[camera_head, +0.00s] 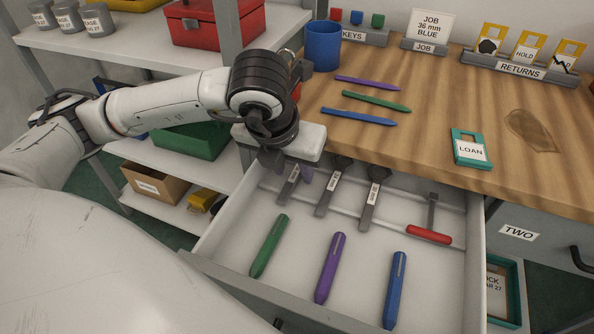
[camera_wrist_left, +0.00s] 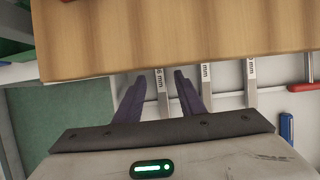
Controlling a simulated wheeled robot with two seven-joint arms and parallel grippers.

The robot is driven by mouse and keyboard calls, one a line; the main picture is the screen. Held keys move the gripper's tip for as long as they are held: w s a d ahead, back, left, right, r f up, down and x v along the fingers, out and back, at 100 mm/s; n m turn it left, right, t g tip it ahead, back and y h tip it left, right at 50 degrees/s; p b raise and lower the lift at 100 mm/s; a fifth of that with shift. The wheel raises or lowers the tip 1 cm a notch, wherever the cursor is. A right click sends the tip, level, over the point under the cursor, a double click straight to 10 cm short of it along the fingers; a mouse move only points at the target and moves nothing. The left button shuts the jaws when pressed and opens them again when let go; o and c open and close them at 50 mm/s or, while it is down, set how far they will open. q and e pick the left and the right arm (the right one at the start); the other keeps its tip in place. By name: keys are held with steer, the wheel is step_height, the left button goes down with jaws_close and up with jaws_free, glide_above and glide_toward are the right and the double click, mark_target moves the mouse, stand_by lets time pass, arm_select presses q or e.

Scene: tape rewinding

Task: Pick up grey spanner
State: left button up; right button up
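Three grey spanners with white size labels lie in the rear part of the open drawer (camera_head: 215,237): a left one (camera_head: 289,188), a middle one (camera_head: 328,198) and a right one (camera_head: 371,205). The label sizes are too small to read surely. My left gripper (camera_head: 287,170) is over the left spanner at the drawer's back left. In the left wrist view its two dark fingers (camera_wrist_left: 159,82) are apart, with the left spanner (camera_wrist_left: 163,98) showing between them. I cannot tell its height above the spanner. The spanners' far ends are partly hidden. My right gripper is in neither view.
A red-handled tool (camera_head: 429,234) lies right in the drawer; green (camera_head: 269,246), purple (camera_head: 330,268) and blue (camera_head: 395,290) tools lie in front. The wooden worktop (camera_head: 440,110) overhangs the drawer's back.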

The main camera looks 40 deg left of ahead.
arm_select(q)
steer(key=shift+f+b, duration=0.25)
steer(key=shift+b, duration=0.25)
stand_by(0.6)
steer(key=shift+c, duration=0.4)
jaws_close()
